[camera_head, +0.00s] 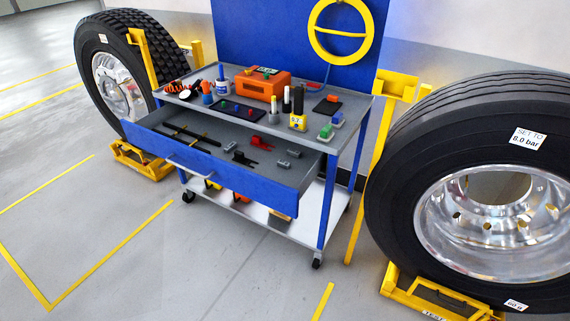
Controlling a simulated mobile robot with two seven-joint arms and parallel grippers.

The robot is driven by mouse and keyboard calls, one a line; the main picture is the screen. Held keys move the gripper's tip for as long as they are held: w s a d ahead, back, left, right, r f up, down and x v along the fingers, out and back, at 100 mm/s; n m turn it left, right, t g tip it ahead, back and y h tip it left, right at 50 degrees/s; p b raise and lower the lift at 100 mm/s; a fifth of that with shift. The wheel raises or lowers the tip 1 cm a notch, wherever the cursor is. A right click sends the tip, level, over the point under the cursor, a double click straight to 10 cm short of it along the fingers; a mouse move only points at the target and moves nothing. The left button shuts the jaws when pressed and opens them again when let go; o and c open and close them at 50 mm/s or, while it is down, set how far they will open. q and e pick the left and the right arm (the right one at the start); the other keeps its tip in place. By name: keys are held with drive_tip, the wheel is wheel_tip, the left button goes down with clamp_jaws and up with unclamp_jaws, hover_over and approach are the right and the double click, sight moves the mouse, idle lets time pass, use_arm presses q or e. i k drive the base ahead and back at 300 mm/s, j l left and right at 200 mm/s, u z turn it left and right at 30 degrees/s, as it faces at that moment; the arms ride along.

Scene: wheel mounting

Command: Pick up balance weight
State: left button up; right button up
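No gripper of mine is in view. A blue tool cart (320,210) stands in the middle with its drawer (217,172) pulled open. Small grey pieces lie in the right part of the drawer: one grey piece (293,153) near the back right and another grey piece (282,165) in front of it. They may be balance weights, but they are too small to tell. A red clamp-like tool (261,143) and a black clamp-like tool (244,158) lie beside them. Long dark rods (185,136) lie in the drawer's left part.
The cart top holds an orange case (263,85), a yellow labelled device (298,121), bottles and small blocks. A wheel (485,190) with "8.0 bar" and "60 g" labels stands at right. Another wheel (112,83) stands at left. Both sit in yellow stands. The front floor is clear.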

sight(284, 164)
drive_tip(key=i+l+z, duration=0.1)
drive_tip(key=i, duration=0.5)
drive_tip(key=i+l+z, duration=0.15)
drive_tip(key=i, duration=0.45)
drive_tip(key=l, duration=0.1)
